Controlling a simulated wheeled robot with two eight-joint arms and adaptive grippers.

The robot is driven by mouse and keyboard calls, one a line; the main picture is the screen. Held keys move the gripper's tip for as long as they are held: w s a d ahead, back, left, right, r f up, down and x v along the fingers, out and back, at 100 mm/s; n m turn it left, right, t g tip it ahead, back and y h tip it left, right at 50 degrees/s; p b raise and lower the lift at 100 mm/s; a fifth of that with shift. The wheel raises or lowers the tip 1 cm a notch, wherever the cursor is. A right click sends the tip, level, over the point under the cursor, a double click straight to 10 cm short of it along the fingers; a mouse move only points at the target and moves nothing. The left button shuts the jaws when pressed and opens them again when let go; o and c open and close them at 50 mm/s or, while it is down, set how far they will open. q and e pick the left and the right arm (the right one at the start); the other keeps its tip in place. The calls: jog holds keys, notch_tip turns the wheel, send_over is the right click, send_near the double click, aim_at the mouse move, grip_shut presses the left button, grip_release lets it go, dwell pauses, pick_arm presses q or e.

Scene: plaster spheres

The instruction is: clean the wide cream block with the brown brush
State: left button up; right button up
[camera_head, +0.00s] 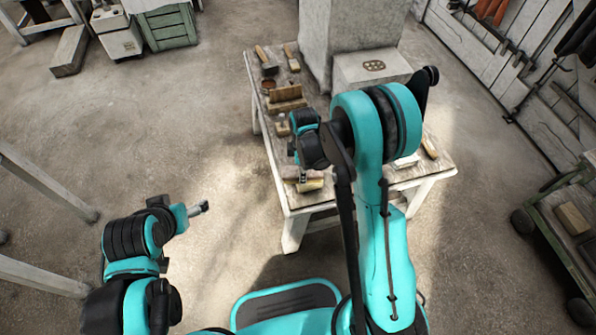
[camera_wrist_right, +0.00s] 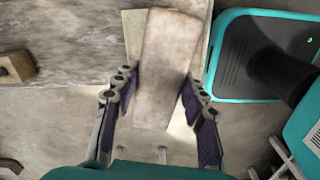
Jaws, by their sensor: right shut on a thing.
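My right gripper (camera_head: 302,178) is over the near edge of the table. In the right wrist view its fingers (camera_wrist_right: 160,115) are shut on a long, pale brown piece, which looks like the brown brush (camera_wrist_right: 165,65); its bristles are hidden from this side. The wide cream block (camera_head: 311,185) lies at the table's near edge, just below the gripper. In the wrist view a strip of the cream block (camera_wrist_right: 133,38) shows behind the brush, which covers most of it. Whether they touch is unclear. My left gripper (camera_head: 198,209) is off the table, apart from everything; its fingers are too small to judge.
The worn table (camera_head: 437,172) also carries a wooden holder (camera_head: 287,98), brushes (camera_head: 291,57) at the far left and a big pale block (camera_head: 372,70) at the back. My right arm hides the table's middle. Open floor (camera_head: 180,110) lies to the left.

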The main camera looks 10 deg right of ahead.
jog(key=shift+s+d, duration=0.25)
jog(key=shift+d, duration=0.95)
jog(key=shift+a, duration=0.1)
jog(key=shift+w+a, duration=0.25)
jog(key=shift+a, duration=0.8)
jog(key=shift+w+a, duration=0.2)
jog(key=shift+a, duration=0.85)
jog(key=shift+d, duration=0.15)
jog(key=shift+s+d, duration=0.25)
jog(key=shift+d, duration=0.8)
jog(key=shift+s+d, duration=0.2)
jog(key=shift+d, duration=0.8)
